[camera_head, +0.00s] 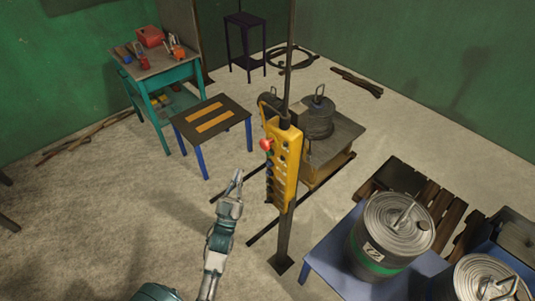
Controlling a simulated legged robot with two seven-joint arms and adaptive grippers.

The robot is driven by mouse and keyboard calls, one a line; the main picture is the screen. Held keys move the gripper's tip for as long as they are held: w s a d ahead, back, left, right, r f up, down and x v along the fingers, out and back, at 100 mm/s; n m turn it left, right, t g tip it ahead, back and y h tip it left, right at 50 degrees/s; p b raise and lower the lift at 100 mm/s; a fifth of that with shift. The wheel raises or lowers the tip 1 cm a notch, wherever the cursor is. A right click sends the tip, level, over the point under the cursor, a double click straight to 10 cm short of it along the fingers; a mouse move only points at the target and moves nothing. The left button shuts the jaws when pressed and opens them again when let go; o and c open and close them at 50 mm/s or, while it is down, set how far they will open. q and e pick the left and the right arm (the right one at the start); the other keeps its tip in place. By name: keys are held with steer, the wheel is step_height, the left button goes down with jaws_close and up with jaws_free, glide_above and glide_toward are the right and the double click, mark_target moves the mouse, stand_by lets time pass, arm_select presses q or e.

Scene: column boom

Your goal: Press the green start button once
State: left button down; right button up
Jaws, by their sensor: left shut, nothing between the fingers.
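A yellow control box (286,170) hangs upright on a dark cable or pole in the middle of the head view. A red mushroom button (266,144) sticks out from its left side near the top. Several small dark buttons run below it along the same side. I cannot make out which one is the green start button; the face is seen at a steep angle. My left gripper (237,180) is shut and empty, pointing up, to the left of the box's lower half with a visible gap in the picture. My right gripper is not in view.
A metal drum with a green band (372,253) stands on a blue table (318,262) at the lower right. A weight-like cylinder (317,122) sits on a block behind the box. A low blue-legged table (239,107) and a teal workbench (172,72) stand further back.

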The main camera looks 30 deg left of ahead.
mark_target(269, 153)
arm_select(q)
steer(key=w+d+b, duration=0.2)
steer(key=w+d, duration=0.1)
steer(key=w, duration=0.5)
steer(key=shift+d, duration=0.1)
stand_by(0.8)
steer(key=shift+w, duration=0.15)
stand_by(0.5)
steer(key=shift+w+d, duration=0.2)
steer(key=shift+w, duration=0.05)
